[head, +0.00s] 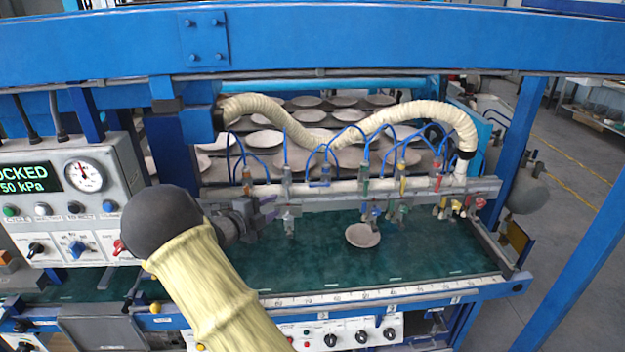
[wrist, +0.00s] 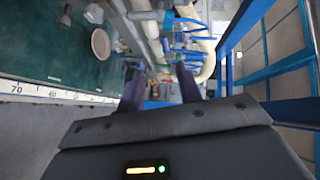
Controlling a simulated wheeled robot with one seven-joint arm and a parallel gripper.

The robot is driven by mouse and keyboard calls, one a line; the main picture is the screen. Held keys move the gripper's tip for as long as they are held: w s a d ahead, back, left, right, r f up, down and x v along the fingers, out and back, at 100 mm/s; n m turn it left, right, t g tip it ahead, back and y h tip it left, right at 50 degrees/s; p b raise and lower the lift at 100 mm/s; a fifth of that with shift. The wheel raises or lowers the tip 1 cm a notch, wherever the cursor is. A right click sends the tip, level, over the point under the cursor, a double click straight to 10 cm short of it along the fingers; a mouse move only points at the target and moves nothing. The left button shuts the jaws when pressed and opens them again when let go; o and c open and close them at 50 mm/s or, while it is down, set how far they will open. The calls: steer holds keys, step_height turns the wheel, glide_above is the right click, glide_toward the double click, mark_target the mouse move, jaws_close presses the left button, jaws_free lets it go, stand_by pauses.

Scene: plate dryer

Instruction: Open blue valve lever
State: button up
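The blue valve lever (head: 376,212) hangs below the pale manifold pipe in the head view, just behind a round plate (head: 363,235). It is small there, and I cannot tell its exact angle. My gripper (head: 264,209) is well to the left of it, close to the pipe and above the green bed. In the wrist view my gripper's two dark fingers (wrist: 160,78) are apart, with nothing held between them. Blue fittings show beyond the fingers, but I cannot tell which is the lever. The plate also shows in the wrist view (wrist: 100,44).
A grey valve (head: 289,222) hangs between my gripper and the blue lever. Green, yellow and red valves follow to the right. Blue tubes and a ribbed cream hose (head: 425,112) arch above the pipe. A control panel (head: 75,195) stands at left. The green bed (head: 320,262) has free room in front.

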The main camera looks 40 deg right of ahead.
mark_target(314, 186)
steer(key=shift+s+d+r+m+g+h, duration=0.2)
steer(key=shift+s+m+g+h, duration=0.1)
steer(key=shift+m, duration=0.3)
steer(key=shift+w, duration=0.1)
steer(key=p+x, duration=0.7)
steer(key=x, duration=0.9)
steer(key=shift+d, duration=0.1)
steer(key=shift+w+d+f, duration=0.1)
steer(key=shift+d+f, duration=0.05)
steer(key=shift+d, duration=0.45)
jaws_close()
